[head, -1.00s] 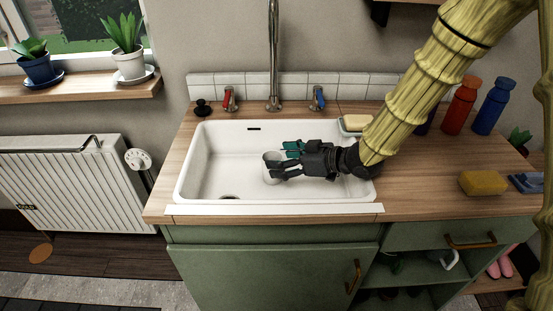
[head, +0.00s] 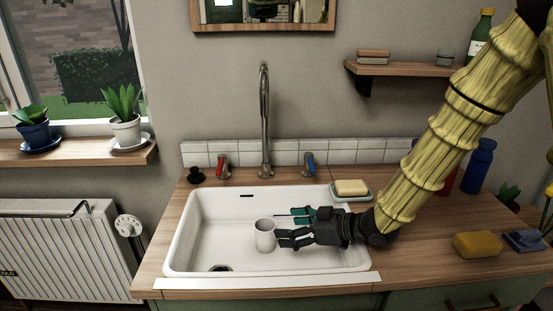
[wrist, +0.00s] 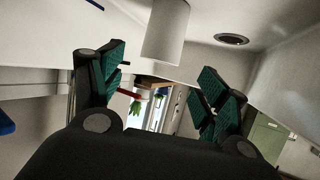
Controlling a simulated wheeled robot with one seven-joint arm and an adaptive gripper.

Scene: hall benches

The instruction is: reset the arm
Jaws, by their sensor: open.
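My gripper (head: 287,228) is open and empty, held low over the right half of the white sink (head: 215,217), with its fingers pointing left. A white mug (head: 265,236) stands upright in the sink just left of the fingertips. In the wrist view, the green-padded fingers of my gripper (wrist: 162,80) are spread wide with nothing between the pads. The mug (wrist: 165,32) shows beyond them at the top of that view. Whether a fingertip still touches the mug is hard to tell.
The tall tap (head: 265,120) rises behind the sink, between a red handle (head: 222,166) and a blue handle (head: 308,164). A soap dish with soap (head: 351,188) sits close behind my gripper. A yellow sponge (head: 477,245) lies on the right counter, with bottles (head: 478,166) behind.

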